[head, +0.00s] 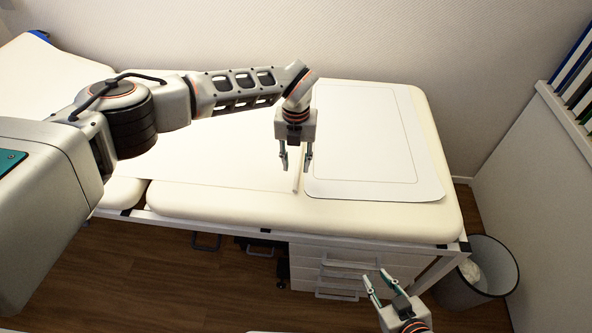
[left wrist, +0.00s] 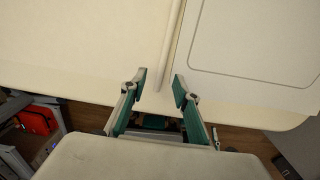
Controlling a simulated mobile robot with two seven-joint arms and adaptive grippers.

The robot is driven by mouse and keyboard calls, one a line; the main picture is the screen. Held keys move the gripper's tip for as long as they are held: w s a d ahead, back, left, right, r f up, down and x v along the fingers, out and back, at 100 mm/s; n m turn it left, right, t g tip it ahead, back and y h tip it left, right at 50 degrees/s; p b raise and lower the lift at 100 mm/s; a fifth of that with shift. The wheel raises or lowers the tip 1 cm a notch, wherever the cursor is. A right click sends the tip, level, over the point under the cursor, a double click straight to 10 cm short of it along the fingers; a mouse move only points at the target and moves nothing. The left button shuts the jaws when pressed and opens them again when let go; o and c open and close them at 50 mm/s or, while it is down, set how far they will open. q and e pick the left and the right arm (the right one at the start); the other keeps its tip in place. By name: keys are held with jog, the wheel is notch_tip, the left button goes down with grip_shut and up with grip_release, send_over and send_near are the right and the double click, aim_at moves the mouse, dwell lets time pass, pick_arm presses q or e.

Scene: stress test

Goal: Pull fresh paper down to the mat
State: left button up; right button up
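A flat white mat (head: 364,130) with a thin grey outline lies on the right end of the cream couch; its corner shows in the left wrist view (left wrist: 255,45). A pale sheet, seemingly the paper (head: 225,158), covers the couch left of the mat and ends at a thin pale bar (head: 296,184) beside the mat's left edge. My left gripper (head: 295,166) is open above the bar's near end. In the left wrist view the bar (left wrist: 171,50) runs between the open fingertips, apparently untouched. My right gripper (head: 377,278) is open and empty, low in front of the couch.
The couch's raised head section (head: 45,75) is at the left, partly behind my left arm. White drawers (head: 325,268) stand under the couch. A grey bin (head: 490,275) stands at the right, and a shelf of binders (head: 575,75) is at the right edge.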

aim_at(296, 176)
pick_arm(q)
notch_tip(296, 176, up, 7)
jog(key=shift+r, duration=0.2)
dwell(0.5)
